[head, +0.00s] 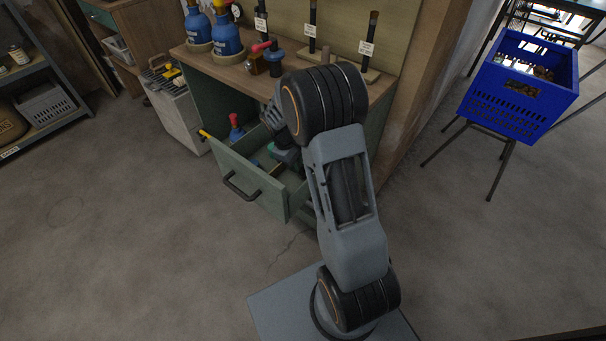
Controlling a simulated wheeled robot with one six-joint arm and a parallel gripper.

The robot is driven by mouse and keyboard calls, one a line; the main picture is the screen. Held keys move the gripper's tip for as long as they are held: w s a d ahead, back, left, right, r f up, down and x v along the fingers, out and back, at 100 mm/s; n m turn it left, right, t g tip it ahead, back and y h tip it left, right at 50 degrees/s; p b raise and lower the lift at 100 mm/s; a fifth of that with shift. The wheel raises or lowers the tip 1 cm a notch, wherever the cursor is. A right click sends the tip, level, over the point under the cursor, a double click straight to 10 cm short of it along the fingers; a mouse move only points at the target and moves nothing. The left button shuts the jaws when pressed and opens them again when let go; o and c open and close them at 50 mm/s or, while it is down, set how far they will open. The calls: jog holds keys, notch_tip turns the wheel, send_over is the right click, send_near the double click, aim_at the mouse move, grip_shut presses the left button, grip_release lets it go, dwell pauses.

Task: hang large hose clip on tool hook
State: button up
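My arm reaches over the open green drawer (240,172) of the workbench. My gripper (287,156) is low at the drawer, partly hidden behind my own arm, and its fingers cannot be made out. I cannot make out the large hose clip; it may be hidden in the drawer or behind my arm. Several dark upright posts with white labels stand at the back of the bench, among them a middle post (312,18) and a right post (371,28). The labels are too small to read, so I cannot tell which is the tool hook.
Blue bottles (227,38) and a red-topped tool (256,60) stand on the bench top (212,62). A blue-and-red item (235,128) is in the drawer. A blue crate (500,103) stands on a stand at right. The floor at left is clear.

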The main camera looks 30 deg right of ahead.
jog(key=b+x, duration=0.2)
jog(key=x, duration=0.2)
jog(key=shift+f, duration=0.35)
jog(key=shift+s, duration=0.1)
grip_shut()
